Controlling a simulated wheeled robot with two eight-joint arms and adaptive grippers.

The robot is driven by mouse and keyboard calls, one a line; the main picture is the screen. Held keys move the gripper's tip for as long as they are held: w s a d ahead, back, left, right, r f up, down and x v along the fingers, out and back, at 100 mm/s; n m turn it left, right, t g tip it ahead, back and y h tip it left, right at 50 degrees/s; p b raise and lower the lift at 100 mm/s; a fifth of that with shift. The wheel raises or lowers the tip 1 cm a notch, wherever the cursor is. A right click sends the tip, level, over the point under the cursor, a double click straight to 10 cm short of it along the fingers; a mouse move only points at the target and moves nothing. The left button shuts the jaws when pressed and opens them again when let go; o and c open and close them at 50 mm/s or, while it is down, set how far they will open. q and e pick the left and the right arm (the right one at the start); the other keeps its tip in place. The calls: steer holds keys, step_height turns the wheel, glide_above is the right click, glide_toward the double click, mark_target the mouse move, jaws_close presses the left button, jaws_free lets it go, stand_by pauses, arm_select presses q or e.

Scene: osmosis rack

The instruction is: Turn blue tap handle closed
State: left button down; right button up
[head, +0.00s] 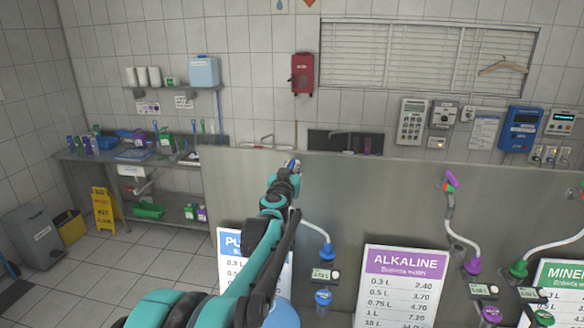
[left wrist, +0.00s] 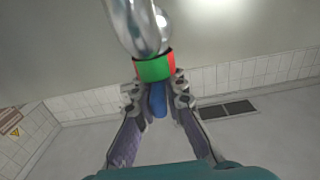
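The blue tap handle (left wrist: 157,100) hangs below a metal tap body (left wrist: 140,22) with a green and red ring (left wrist: 155,67) in the left wrist view. My left gripper (left wrist: 157,92) has one finger on each side of the handle, close to it. Whether both fingers press on it cannot be told. In the head view my left gripper (head: 290,172) is at the top edge of the grey panel, with a small blue and white bit of the tap (head: 293,163) showing beyond it. My arm hides most of the tap there. My right gripper is not in view.
The grey panel (head: 390,185) crosses the room, with a purple tap handle (head: 451,178) to the right. White hoses, an ALKALINE price sign (head: 405,285) and another sign (head: 232,270) are in front. A yellow floor sign (head: 103,210) stands at the left.

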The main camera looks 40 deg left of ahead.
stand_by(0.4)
arm_select(q)
steer(key=n+g+y, duration=0.2)
steer(key=n+y, duration=0.1)
steer(key=shift+w+d+g+y+b, duration=0.1)
steer(key=shift+d+g+y+b, duration=0.05)
steer(key=shift+g+y+b, duration=0.25)
steer(key=n+g+y, duration=0.3)
steer(key=g, duration=0.1)
steer(key=n+g+y, duration=0.1)
steer(key=n+g, duration=0.2)
steer(key=g, duration=0.1)
steer(key=shift+y, duration=0.4)
steer(key=n+g, duration=0.2)
steer(key=g, duration=0.1)
steer(key=shift+y, duration=0.3)
steer(key=n+g+p, duration=0.1)
steer(key=g, duration=0.2)
steer(key=shift+r+n, duration=0.1)
steer(key=shift+n, duration=0.3)
steer(key=n+g+h+p, duration=0.1)
steer(key=n+g+p, duration=0.2)
steer(key=g+p, duration=0.1)
steer(key=shift+r+g, duration=0.1)
steer(key=shift+g, duration=0.3)
steer(key=shift+f+n+g+h+p, duration=0.2)
steer(key=shift+n+g+h+p, duration=0.4)
steer(key=shift+n+g+p, duration=0.8)
steer(key=shift+p, duration=0.4)
